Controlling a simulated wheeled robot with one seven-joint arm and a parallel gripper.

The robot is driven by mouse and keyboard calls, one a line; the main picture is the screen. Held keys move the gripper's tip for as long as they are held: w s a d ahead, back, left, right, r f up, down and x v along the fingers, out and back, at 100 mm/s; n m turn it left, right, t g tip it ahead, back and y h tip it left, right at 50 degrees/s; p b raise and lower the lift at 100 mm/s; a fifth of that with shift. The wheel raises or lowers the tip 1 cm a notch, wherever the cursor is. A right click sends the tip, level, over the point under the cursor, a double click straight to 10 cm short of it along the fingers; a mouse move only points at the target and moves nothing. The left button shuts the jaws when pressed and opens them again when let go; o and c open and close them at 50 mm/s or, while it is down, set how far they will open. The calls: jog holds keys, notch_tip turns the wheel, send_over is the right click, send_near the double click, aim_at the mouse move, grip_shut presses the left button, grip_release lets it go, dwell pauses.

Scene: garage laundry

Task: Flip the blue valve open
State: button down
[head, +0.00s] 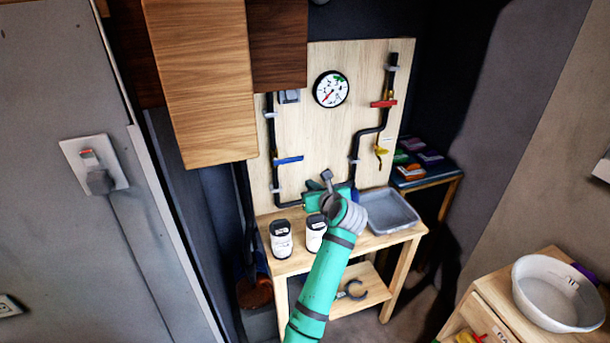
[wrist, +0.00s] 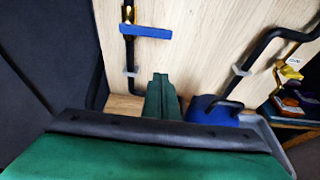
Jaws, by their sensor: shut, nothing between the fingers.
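The blue valve handle (head: 289,160) is a flat bar lying horizontally across the left black pipe on the wooden panel. In the wrist view the blue handle (wrist: 145,31) shows at the top, just under a brass valve body (wrist: 128,14). My gripper (head: 308,201) is below and slightly right of the handle in the head view, in front of the panel's lower part. In the wrist view my gripper (wrist: 160,82) points up toward the panel, its green fingers together and empty. The fingers appear apart from the handle.
Two jars (head: 281,240) and a grey tray (head: 389,211) stand on the bench. A wooden cabinet (head: 205,80) hangs at upper left.

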aim_at(288, 159)
jog(key=w+a, duration=0.3)
jog(key=w, duration=0.5)
jog(key=shift+w+r, duration=0.4)
jog(key=shift+a, duration=0.1)
